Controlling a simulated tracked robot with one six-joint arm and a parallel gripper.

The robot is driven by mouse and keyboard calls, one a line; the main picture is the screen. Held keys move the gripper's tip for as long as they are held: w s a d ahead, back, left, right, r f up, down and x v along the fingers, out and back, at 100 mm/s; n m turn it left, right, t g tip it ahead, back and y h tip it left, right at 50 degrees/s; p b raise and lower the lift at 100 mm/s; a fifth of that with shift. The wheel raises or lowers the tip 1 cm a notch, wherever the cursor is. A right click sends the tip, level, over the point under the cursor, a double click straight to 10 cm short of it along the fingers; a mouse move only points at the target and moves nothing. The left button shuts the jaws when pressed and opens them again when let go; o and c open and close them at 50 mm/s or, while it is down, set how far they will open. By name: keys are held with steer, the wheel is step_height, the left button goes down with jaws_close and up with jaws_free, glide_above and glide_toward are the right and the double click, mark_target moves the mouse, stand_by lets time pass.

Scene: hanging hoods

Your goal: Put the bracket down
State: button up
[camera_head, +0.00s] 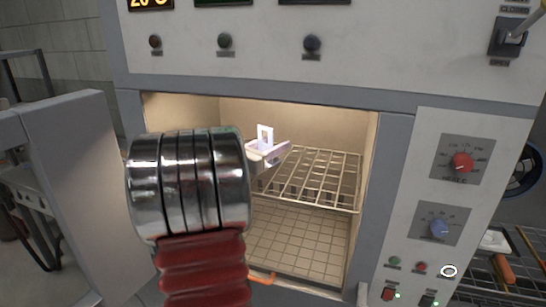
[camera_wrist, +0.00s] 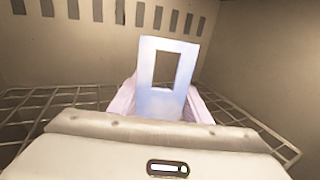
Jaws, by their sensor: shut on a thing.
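The bracket (camera_wrist: 158,102) is a pale upright plate with a rectangular window. It also shows small and white in the head view (camera_head: 261,140), inside the lit oven chamber. My gripper (camera_head: 272,154) is shut on the bracket's lower part; its pinkish fingers show on both sides of the plate in the wrist view (camera_wrist: 165,114). The bracket is above or near the wire rack (camera_head: 330,190); I cannot tell whether it touches it. The bracket's lower end is hidden by the gripper.
The oven's floor (camera_head: 290,240) is a tiled grid below the rack. The chamber's back wall (camera_wrist: 225,60) has a row of slots. The open door (camera_head: 75,140) stands at the left. The control panel (camera_head: 450,200) is at the right. The rack's right side is empty.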

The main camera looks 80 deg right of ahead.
steer(key=shift+f, duration=1.8)
steer(key=shift+f, duration=0.15)
steer(key=o, duration=1.4)
steer(key=v, duration=1.2)
